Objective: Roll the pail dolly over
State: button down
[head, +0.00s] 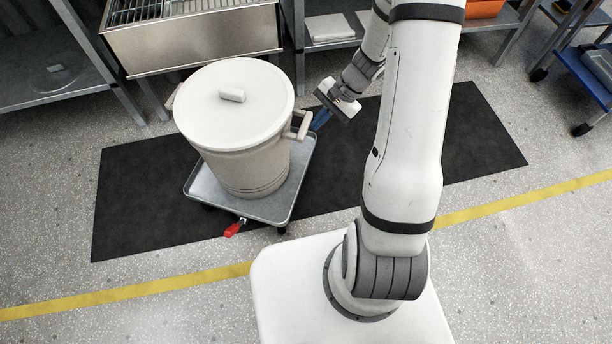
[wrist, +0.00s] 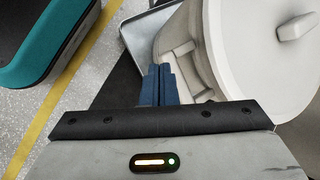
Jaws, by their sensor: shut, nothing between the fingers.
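A large off-white pail (head: 238,165) with a flat lid (head: 233,100) stands upright on a low grey dolly (head: 268,207). A red lever (head: 233,229) sticks out at the dolly's near edge. My gripper (head: 320,121) is at the pail's right side, by its right handle (head: 303,124). In the wrist view my blue fingers (wrist: 157,84) are shut together with nothing between them, beside the handle (wrist: 180,62). I cannot tell whether they touch it. A corner of the dolly (wrist: 145,32) shows beyond the fingers. The pail hides much of the dolly.
The dolly stands on a black mat (head: 140,205). A yellow floor line (head: 130,291) runs between the mat and my base. A steel basin (head: 195,42) and shelving stand behind the pail. A blue cart (head: 590,75) is at far right. The mat's right part is clear.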

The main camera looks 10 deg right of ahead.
jog(key=w+d+f+m+t+y+p, duration=0.1)
jog(key=d+f+m, duration=0.25)
jog(key=f, duration=0.45)
jog(key=w+d+f+m+t+y+p, duration=0.15)
jog(key=f+m, duration=0.25)
jog(key=f, duration=0.4)
jog(key=s+d+f+m+t+h+p, duration=0.1)
jog(key=s+f+m, duration=0.2)
jog(key=f, duration=0.5)
jog(key=s+d+f+m+t+h+p, duration=0.1)
jog(key=s+f+m, duration=0.25)
jog(key=f, duration=0.45)
jog(key=w+a+f+b, duration=0.2)
jog(key=w+a+f, duration=0.2)
jog(key=a+f, duration=0.3)
jog(key=shift+w+a+b, duration=0.2)
jog(key=shift+a+b, duration=0.15)
jog(key=shift+a, duration=1.1)
jog(key=shift+f+y, duration=0.1)
jog(key=shift+y, duration=0.15)
